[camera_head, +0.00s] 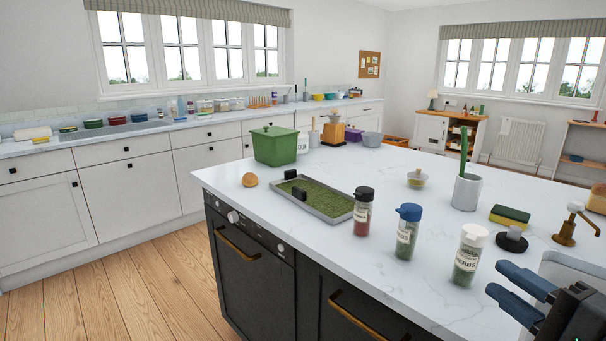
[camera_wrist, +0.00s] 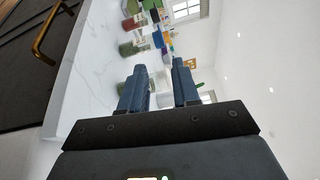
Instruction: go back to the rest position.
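My gripper (camera_head: 522,292) shows at the lower right of the head view, above the right front part of the white island counter (camera_head: 330,250). Its two blue fingers stand apart, with nothing seen between them. In the wrist view my gripper (camera_wrist: 160,88) also has its fingers spread, with a gap between them. The wrist picture is turned on its side. The fingers are apart from the jars on the counter.
Jars with a black lid (camera_head: 363,211), blue lid (camera_head: 407,231) and white lid (camera_head: 469,254) stand near the counter's front edge.

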